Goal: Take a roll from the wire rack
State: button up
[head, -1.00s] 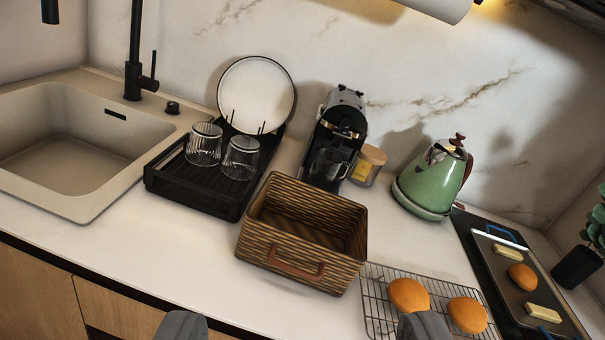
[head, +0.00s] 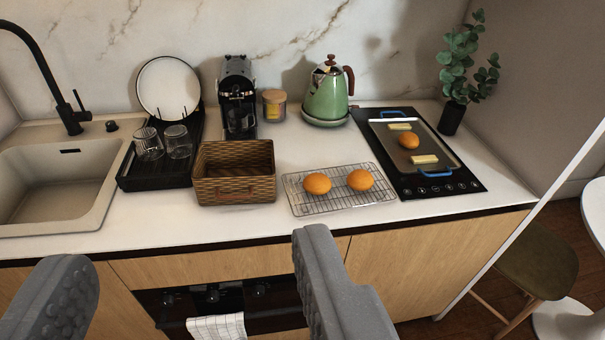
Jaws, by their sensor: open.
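The wire rack (head: 337,204) lies on the white counter, right of the basket and left of the hob. Two round golden-brown rolls rest on it: a left roll (head: 317,184) and a right roll (head: 360,180). My gripper (head: 190,285) is open and empty in the foreground, its two grey fingers wide apart. It is in front of the counter edge, below and left of the rack in the picture, and apart from both rolls.
A woven basket (head: 235,190) stands left of the rack. A tray (head: 436,145) on the black hob (head: 462,186) holds another roll (head: 408,140) and pale blocks. A green kettle (head: 326,95) stands behind the rack; the drying rack (head: 150,183) is left. Counter in front is clear.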

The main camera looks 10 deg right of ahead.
aim_at(316, 183)
jog(key=k, duration=0.65)
jog(key=z, duration=0.45)
jog(key=i, duration=0.65)
jog(key=z, duration=0.5)
jog(key=i, duration=0.9)
jog(key=u, duration=0.35)
